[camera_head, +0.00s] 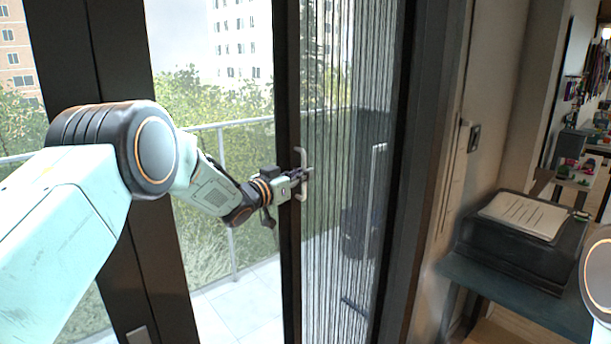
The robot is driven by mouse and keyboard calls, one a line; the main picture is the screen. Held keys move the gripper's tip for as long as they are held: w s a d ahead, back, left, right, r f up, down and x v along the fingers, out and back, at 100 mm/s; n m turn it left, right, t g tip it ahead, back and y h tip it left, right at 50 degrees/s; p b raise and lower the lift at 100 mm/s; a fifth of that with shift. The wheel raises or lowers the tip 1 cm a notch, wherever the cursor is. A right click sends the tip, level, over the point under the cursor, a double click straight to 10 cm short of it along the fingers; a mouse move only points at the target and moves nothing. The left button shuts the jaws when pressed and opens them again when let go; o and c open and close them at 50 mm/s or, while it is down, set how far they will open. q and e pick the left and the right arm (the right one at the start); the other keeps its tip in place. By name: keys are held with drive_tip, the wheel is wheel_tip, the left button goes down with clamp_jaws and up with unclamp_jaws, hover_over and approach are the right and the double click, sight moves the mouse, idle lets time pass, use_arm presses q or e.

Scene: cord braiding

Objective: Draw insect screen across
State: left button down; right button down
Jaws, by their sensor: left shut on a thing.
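The insect screen (335,240) is a finely pleated, see-through mesh. It fills the right part of the balcony doorway, between a dark upright bar (288,80) and the dark frame on the right. A pale handle (301,157) sits on the dark bar, at the screen's left edge. My left gripper (304,176) is shut on this handle, and its fingers partly hide it. My right gripper is out of the picture; only a piece of my right arm shows at the right edge.
Left of the bar the doorway is open to a balcony with a metal railing (222,127). A dark door frame (408,200) stands on the right. Beyond it, a dark box with a paper sheet (525,214) rests on a dark table (500,295).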

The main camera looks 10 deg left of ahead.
use_arm(q)
drive_tip(key=shift+a, duration=0.1)
drive_tip(key=c, duration=1.7)
unclamp_jaws()
drive_tip(key=shift+c, duration=0.2)
drive_tip(key=shift+w+a+f, duration=0.1)
